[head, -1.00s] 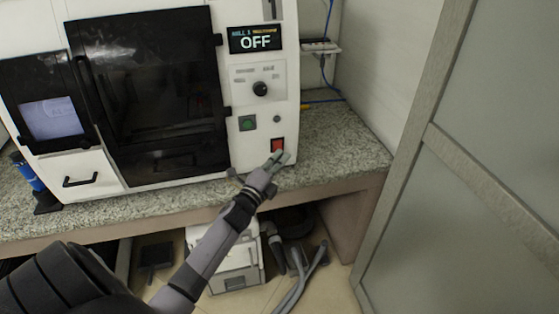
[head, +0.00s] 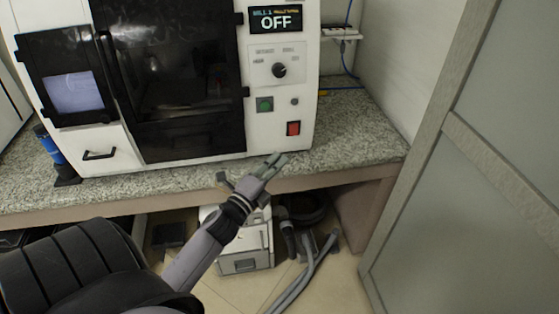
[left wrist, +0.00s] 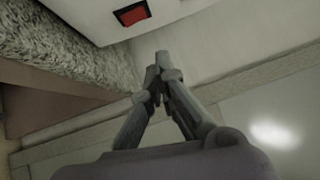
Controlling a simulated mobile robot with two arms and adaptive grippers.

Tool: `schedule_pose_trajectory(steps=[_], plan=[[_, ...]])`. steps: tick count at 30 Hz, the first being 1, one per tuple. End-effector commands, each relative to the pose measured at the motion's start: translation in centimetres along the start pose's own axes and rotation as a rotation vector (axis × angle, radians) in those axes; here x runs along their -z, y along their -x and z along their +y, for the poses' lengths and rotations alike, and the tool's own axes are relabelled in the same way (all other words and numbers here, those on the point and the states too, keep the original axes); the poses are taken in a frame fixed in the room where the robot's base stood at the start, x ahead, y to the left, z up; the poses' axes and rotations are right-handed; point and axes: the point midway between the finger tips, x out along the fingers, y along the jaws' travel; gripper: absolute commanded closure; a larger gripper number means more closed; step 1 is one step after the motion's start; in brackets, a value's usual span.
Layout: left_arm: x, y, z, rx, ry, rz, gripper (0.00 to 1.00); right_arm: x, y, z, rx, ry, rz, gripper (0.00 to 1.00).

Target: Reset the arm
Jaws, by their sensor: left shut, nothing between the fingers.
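My left arm comes in from the lower left of the head view. Its gripper (head: 274,162) is shut and empty, in front of the counter edge and below the machine's red switch (head: 293,128). The gripper is apart from the switch. In the left wrist view the closed fingertips (left wrist: 157,62) point up the picture, with the red switch (left wrist: 131,14) beyond them at the top. The white machine (head: 318,60) has a display (head: 275,20) reading OFF, a black knob (head: 279,70) and a green button (head: 264,104). My right gripper is not in view.
The machine stands on a speckled stone counter (head: 365,135). A white box (head: 243,243) and grey hoses (head: 312,265) are on the floor beneath it. A grey framed panel (head: 480,200) stands at the right. A blue bottle (head: 50,145) is at the left.

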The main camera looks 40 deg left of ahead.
Motion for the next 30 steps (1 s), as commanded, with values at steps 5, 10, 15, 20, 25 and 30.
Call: schedule_pose_trajectory(steps=[5, 10, 15, 20, 25, 30], plan=[[0.0, 0.0, 0.0, 0.000, 0.000, 0.000, 1.00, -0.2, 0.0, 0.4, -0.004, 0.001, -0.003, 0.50], [0.0, 0.0, 0.0, 0.000, 0.000, 0.000, 1.00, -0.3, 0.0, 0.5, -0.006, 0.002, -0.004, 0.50], [0.1, 0.1, 1.3, -0.025, 0.028, -0.003, 1.00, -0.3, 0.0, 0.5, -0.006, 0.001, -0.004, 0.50], [1.2, 1.4, 8.8, -0.176, 0.191, -0.029, 1.00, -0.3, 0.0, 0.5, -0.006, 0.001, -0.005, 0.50], [3.8, 5.8, 20.6, -0.430, 0.453, -0.105, 1.00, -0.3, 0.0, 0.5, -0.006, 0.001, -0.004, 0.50], [7.3, 13.0, 31.0, -0.683, 0.684, -0.223, 1.00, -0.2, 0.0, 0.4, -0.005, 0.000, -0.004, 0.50]])
